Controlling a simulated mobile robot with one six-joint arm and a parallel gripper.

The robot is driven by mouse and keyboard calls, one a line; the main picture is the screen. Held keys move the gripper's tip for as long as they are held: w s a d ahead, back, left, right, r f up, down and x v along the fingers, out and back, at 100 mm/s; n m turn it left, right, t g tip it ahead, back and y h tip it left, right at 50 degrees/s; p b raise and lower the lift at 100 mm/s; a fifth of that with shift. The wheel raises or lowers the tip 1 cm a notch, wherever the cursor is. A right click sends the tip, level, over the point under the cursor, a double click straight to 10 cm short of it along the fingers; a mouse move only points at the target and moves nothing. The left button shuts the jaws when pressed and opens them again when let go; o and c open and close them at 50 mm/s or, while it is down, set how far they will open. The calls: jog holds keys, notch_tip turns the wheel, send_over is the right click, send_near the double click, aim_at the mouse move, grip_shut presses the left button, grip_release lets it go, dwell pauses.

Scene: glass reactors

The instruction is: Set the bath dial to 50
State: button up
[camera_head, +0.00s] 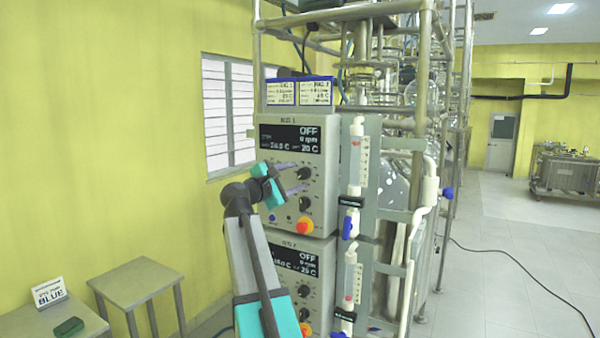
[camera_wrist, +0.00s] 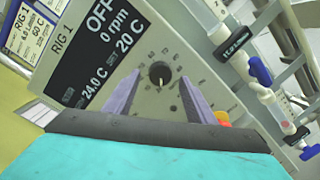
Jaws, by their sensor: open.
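The RIG 1 control panel (camera_head: 265,146) is a grey box with a black display reading OFF, 0 rpm, 24.0 C and SET 20 C; the display also shows in the wrist view (camera_wrist: 105,45). A round black dial (camera_wrist: 159,74) with a number scale is on this panel. The same upper dial (camera_head: 304,174) shows in the head view, with a second dial (camera_head: 305,204) below it. I cannot read which is labelled bath. My gripper (camera_head: 293,179) is open and faces the panel. In the wrist view, its two purple fingers (camera_wrist: 158,97) stand on either side of the upper dial, apart from it.
A red-orange button (camera_head: 305,226) sits under the lower dial. The RIG 2 panel (camera_head: 285,285) is below. Clear tubes with valves (camera_head: 352,180) stand close on the right. Two small tables (camera_head: 137,279) are at the left. A cable (camera_head: 520,285) lies on the floor.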

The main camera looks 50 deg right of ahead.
aim_at(304, 173)
jog(key=shift+w+d+p, duration=0.2)
jog(key=shift+d+p, duration=0.1)
jog(key=shift+d, duration=1)
jog(key=shift+d, duration=0.1)
jog(key=c, duration=1)
jog(key=shift+c, duration=0.2)
